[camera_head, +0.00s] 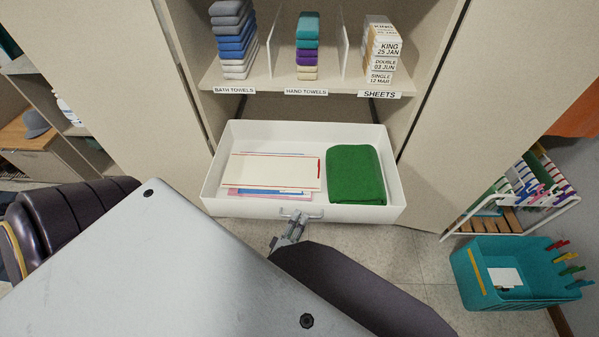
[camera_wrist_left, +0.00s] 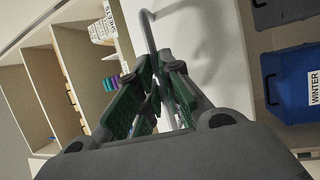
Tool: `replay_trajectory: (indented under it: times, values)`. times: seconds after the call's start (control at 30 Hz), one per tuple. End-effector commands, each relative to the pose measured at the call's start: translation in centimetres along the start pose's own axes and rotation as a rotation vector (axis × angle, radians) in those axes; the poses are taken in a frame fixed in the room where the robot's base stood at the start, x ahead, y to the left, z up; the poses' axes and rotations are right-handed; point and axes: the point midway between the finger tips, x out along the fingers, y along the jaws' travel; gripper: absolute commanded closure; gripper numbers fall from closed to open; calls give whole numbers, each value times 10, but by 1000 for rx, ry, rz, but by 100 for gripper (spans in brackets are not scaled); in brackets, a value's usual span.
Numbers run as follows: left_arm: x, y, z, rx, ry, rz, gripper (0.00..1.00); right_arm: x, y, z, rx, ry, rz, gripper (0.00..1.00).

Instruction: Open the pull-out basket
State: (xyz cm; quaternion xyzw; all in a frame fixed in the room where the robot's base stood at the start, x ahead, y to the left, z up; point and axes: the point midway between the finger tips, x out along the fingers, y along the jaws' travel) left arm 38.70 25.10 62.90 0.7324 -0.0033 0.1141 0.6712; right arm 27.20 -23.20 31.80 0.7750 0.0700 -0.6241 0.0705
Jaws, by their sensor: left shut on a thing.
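The pull-out basket (camera_head: 390,205) is a white, shallow, open-topped box. It sticks out from the closet below the shelf in the head view. A green folded cloth (camera_head: 356,174) and several flat folded sheets (camera_head: 270,173) lie in it. Its grey bar handle (camera_head: 312,213) is at the middle of the front. My left gripper (camera_head: 291,222) is at the handle and shut on it. In the left wrist view the handle (camera_wrist_left: 149,30) runs in between the fingers of my left gripper (camera_wrist_left: 160,85), beside the white basket front (camera_wrist_left: 208,40). My right gripper is not in view.
Above the basket is a shelf (camera_head: 300,83) with stacked towels and sheets. A closet door (camera_head: 480,100) stands at the right. A teal bin (camera_head: 510,270) and a white rack (camera_head: 535,190) stand on the floor at right. Blue storage boxes (camera_wrist_left: 292,80) show in the wrist view.

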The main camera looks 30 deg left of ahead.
Motion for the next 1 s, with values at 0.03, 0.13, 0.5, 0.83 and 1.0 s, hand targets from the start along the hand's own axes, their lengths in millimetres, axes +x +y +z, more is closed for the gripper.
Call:
replay_trajectory:
  times: [0.03,0.13,0.5,0.83,1.0]
  values:
    - [-1,-1,0,1,-1,-4,100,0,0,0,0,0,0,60]
    - [-1,-1,0,1,-1,-4,90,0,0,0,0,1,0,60]
    - [0,0,0,0,0,-1,70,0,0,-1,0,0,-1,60]
    - [-9,-1,0,0,-1,-2,70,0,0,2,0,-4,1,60]
    - [-26,-1,0,1,-1,-4,70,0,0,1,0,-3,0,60]
